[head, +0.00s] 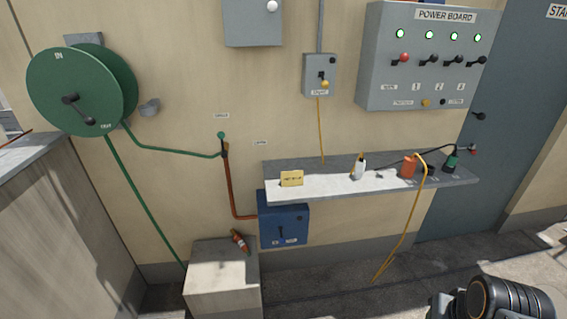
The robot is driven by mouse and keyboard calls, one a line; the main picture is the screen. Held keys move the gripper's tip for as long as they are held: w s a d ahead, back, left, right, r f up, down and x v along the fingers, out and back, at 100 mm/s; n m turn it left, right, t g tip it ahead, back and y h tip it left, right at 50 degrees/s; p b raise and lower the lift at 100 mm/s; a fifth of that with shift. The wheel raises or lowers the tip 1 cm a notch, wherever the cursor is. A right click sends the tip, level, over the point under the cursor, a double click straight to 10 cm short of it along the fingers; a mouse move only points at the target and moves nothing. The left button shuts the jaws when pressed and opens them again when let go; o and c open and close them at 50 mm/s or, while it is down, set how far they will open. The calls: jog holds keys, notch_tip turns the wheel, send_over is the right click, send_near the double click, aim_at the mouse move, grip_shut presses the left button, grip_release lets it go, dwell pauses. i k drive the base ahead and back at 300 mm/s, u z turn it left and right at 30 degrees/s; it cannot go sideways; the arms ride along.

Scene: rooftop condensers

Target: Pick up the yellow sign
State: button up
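The yellow sign (292,178) is a small card with dark lettering too small to read. It stands near the left end of a narrow grey wall shelf (335,187), close to the front edge, with open shelf on its right. Part of my own arm, dark and rounded with an orange ring, shows at the bottom right corner, well below and to the right of the sign. My gripper's fingers do not show.
The shelf also holds a white bottle (359,170), an orange item (409,167) with a hanging yellow cord, and a green item (451,162). Below are a blue box (284,225) and a concrete block (222,275) with a red cylinder (240,241). A power board (430,60) hangs above.

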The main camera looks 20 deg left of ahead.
aim_at(288, 178)
jog(key=u, duration=0.6)
jog(key=i, duration=1.25)
jog(key=u, duration=1.85)
jog(key=i, duration=0.5)
jog(key=u, duration=0.4)
